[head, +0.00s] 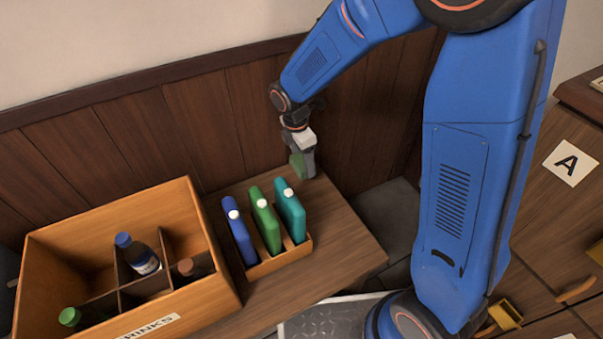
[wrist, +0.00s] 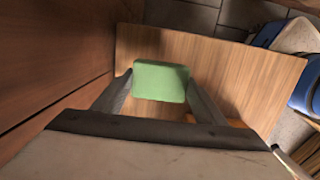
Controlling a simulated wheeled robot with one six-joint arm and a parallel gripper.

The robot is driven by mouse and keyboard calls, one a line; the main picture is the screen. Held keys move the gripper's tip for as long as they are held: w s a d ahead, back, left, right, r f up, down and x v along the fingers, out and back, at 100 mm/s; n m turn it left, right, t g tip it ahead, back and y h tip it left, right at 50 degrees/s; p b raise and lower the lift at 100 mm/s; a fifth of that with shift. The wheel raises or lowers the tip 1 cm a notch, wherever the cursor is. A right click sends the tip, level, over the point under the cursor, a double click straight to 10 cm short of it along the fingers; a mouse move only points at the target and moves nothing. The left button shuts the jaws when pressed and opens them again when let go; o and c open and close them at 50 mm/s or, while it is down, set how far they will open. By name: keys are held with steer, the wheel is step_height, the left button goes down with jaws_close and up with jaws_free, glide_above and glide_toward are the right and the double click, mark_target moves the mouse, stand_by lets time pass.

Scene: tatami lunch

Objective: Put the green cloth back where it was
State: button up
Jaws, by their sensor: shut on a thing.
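The green cloth (wrist: 161,81) looks like a thick, light green folded pad in the wrist view. My gripper (wrist: 160,88) is shut on it, with one finger on each side. In the head view my gripper (head: 303,166) points down over the back right part of the wooden table, near the wall. A green patch of the cloth (head: 296,164) shows beside the fingers there, partly hidden. I cannot tell whether the cloth touches the tabletop.
A small wooden rack (head: 282,262) holds blue, green and teal flat containers with white caps, in front of my gripper. A wooden crate (head: 207,301) marked DRINKS holds bottles at left. The table (head: 345,247) is bare right of the rack. A panelled wall (head: 205,125) stands close behind.

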steer(key=shift+f, duration=3.05)
steer(key=o, duration=1.2)
steer(key=shift+f, duration=0.15)
